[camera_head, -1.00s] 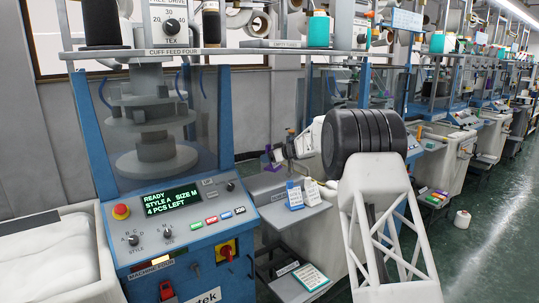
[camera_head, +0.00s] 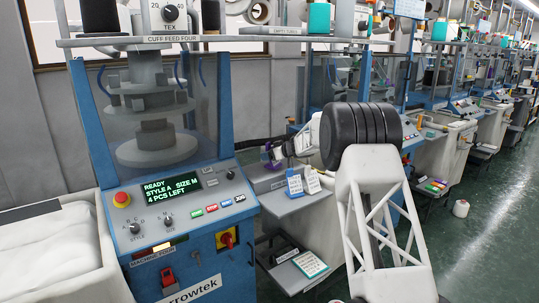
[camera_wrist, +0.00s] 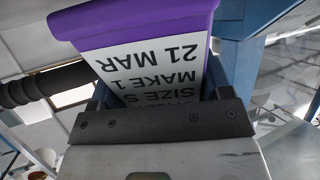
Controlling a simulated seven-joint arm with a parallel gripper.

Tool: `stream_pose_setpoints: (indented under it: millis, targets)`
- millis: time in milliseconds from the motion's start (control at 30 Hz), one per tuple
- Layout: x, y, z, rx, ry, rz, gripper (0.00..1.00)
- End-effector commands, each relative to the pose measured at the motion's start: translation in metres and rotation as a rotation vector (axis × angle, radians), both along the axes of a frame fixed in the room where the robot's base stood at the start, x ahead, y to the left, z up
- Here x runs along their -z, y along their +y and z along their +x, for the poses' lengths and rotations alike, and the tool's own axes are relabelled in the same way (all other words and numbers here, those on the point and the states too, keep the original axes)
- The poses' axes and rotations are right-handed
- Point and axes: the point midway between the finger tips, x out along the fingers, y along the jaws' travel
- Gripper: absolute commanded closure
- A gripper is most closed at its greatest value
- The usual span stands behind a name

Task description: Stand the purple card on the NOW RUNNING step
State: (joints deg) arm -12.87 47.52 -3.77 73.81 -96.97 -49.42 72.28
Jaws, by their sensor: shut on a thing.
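The purple card (camera_head: 270,156) is gripped at the far end of my arm, above the back of the grey ledge beside the machine console. In the wrist view the purple card (camera_wrist: 130,28) fills the upper middle; its white label reads "21 MAR", "MAKE 1" and "SIZE S", upside down. My gripper (camera_head: 279,152) is shut on it. In the head view the card is small, and I cannot tell whether it touches the ledge. A grey stepped ledge (camera_head: 266,184) lies below it; no NOW RUNNING wording is readable.
A blue-edged card (camera_head: 294,187) and a white card (camera_head: 312,181) stand on the ledge, close to my gripper. A teal-edged card (camera_head: 311,264) lies on a lower shelf. The blue machine console (camera_head: 190,215) stands to the left. Open green floor (camera_head: 485,240) lies to the right.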

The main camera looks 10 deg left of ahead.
Motion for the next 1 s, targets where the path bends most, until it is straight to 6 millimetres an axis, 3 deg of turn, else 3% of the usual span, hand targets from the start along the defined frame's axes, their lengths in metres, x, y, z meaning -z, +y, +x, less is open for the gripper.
stream_pose_setpoints:
  millis: [1000]
  targets:
    - [0.010, 0.000, 0.000, 0.000, 0.000, 0.000, 0.56]
